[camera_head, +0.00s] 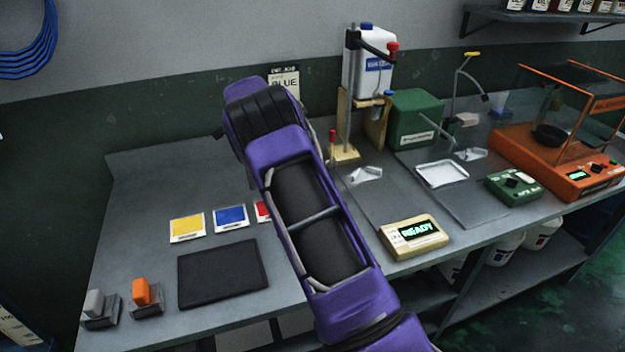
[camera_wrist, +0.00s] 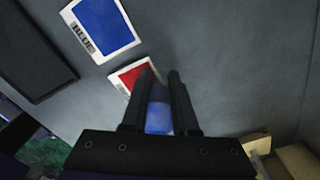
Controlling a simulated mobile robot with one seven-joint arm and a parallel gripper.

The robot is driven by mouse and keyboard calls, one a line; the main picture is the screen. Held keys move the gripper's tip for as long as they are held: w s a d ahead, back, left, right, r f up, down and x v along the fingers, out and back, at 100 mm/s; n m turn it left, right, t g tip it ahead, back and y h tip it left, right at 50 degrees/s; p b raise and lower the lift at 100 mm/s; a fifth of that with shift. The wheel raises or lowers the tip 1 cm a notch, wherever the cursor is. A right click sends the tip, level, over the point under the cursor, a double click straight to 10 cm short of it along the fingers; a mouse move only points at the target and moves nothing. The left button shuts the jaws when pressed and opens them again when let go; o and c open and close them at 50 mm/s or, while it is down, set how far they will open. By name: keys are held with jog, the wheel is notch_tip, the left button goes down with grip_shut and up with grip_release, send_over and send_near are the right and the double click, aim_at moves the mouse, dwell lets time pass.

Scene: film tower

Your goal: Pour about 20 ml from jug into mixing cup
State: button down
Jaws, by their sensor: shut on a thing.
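My gripper (camera_wrist: 160,84) shows in the wrist view with its two dark fingers close together. They are shut on a small blue, pale-topped thing (camera_wrist: 159,118), seen from above. Its shape is mostly hidden, so I cannot tell if it is the jug or the mixing cup. In the head view my purple arm hides the gripper and what it holds. A white container with a blue label (camera_head: 372,65) stands on a wooden stand at the back. I cannot pick out a separate jug or mixing cup on the bench.
A blue card (camera_wrist: 103,25) and red card (camera_wrist: 130,78) lie below the gripper; a yellow card (camera_head: 187,227) lies further left. A black mat (camera_head: 222,273) lies in front. A READY display (camera_head: 413,238), green box (camera_head: 415,110) and orange scale (camera_head: 572,178) stand right.

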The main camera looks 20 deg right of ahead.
jog(key=shift+w+r, duration=0.1)
jog(key=shift+w, duration=0.05)
jog(key=s+d+r+t+y, duration=0.1)
jog(key=d+r+t+y, duration=0.1)
jog(key=r, duration=0.5)
jog(key=s+d+r+t+y, duration=0.1)
jog(key=d+r+y, duration=0.15)
jog(key=r, duration=0.35)
jog(key=shift+s+d+f+t+y, duration=0.2)
jog(key=shift+s+f+t+y, duration=0.05)
jog(key=shift+f+y, duration=0.3)
jog(key=shift+s+d+f+t+y, duration=0.2)
jog(key=shift+s+f+t+y, duration=0.1)
jog(key=shift+f+y, duration=0.3)
jog(key=shift+s+d+f+t+y, duration=0.25)
jog(key=shift+f+y, duration=0.15)
jog(key=shift+f, duration=0.3)
jog(key=shift+s+d+t+y, duration=0.2)
jog(key=shift+d+t+y, duration=0.1)
jog(key=shift+y, duration=0.3)
jog(key=shift+s+d+r+t+y, duration=0.2)
jog(key=shift+t+y, duration=0.1)
jog(key=shift+y, duration=0.1)
dwell(1.9)
